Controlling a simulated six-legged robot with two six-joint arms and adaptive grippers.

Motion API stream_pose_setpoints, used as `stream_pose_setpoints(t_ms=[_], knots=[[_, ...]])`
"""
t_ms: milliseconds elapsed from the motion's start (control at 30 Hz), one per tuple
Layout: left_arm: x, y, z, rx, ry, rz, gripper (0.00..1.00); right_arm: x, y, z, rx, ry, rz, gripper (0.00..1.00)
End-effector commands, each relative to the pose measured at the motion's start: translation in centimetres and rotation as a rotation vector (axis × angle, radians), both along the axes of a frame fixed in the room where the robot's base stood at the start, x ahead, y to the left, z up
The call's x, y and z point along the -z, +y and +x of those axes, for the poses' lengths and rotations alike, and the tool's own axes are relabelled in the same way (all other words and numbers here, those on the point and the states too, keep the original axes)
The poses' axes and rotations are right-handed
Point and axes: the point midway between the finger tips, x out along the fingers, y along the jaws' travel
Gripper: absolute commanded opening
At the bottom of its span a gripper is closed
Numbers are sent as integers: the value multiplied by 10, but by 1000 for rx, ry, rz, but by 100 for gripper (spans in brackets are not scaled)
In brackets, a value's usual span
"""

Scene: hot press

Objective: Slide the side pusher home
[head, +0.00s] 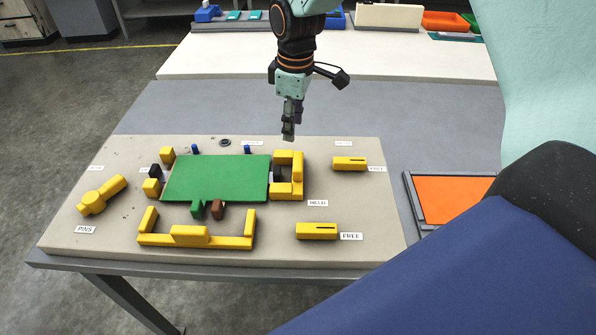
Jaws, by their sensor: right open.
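A green plate (220,178) lies on the beige fixture board. A yellow bracket (298,168), which looks like the side pusher, stands at the plate's right edge, with a dark part inside it. I cannot tell whether it touches the plate. My right gripper (292,122) points down above the board's back edge, behind and above the bracket. It is open and empty, apart from the bracket. My left gripper is not in view.
A long yellow bracket (197,236) stands in front of the plate. Yellow slotted blocks (316,231) lie at the right by "FREE" labels. A yellow knob-shaped piece (101,195) lies at the left. An orange tray (455,197) is right of the board. Grey table behind the board is clear.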

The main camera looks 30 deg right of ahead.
Motion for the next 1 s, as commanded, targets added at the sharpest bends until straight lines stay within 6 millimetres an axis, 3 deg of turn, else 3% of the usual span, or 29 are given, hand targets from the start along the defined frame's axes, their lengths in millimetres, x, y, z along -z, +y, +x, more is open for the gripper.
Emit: stream_pose_setpoints(t_ms=[33, 233, 600, 833, 1000], knots=[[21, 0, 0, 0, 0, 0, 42, 12, 0, 0, 98, -4, 9, 43], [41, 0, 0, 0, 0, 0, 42, 14, 0, -5, 517, 12, 42, 43], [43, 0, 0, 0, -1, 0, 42, 12, 0, -20, 1198, 69, 56, 43], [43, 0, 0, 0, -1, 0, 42, 15, 0, -21, 1328, 74, 56, 43], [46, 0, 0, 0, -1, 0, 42, 37, 0, -22, 1330, 76, 54, 43]])
